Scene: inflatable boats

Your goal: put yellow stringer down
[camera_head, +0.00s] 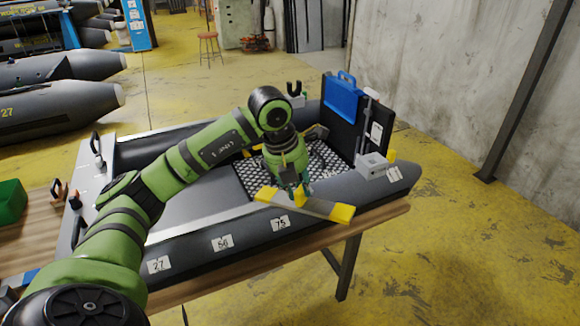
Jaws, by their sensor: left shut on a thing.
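The yellow stringer (316,206) is a long grey bar with yellow ends. It lies slanted over the boat's near side tube, by the label 75. My left gripper (300,194) points down at it and is shut on it near its middle. I cannot tell whether the stringer touches the tube. The grey inflatable boat (190,245) rests on a wooden table, with a black honeycomb floor piece (322,164) inside. My right gripper is not in view.
A grey box (371,165) sits on the near tube. A green bin (12,201) is at the far left. The wooden table edge (385,215) runs in front; yellow floor lies beyond.

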